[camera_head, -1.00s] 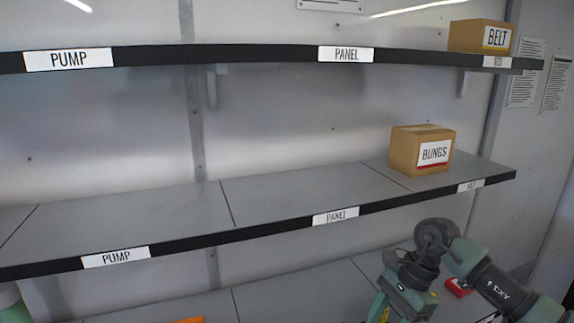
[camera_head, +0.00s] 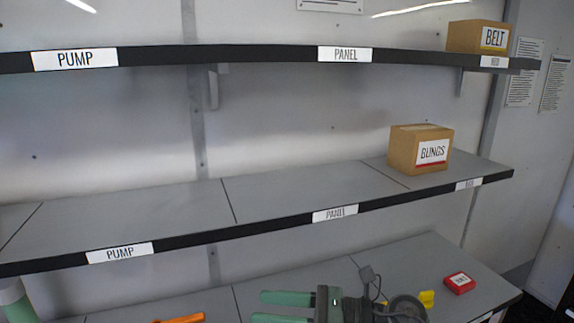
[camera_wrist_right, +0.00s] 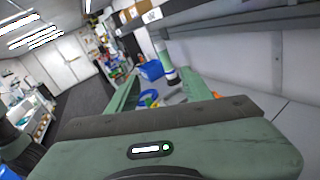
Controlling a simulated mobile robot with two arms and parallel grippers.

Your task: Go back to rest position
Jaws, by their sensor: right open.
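My right gripper (camera_head: 262,308) is low in the head view, its two green fingers pointing left and spread apart with nothing between them. It is over the lowest shelf surface. The right wrist view shows the same open gripper (camera_wrist_right: 160,74) with an empty gap between the fingers. My left gripper does not show clearly in either view.
A BUNGS box (camera_head: 405,152) stands on the middle shelf and a BELT box (camera_head: 465,37) on the top shelf. On the lowest level lie a red box (camera_head: 459,283), a yellow piece (camera_head: 427,298) and an orange piece (camera_head: 180,319). The middle shelf is mostly bare.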

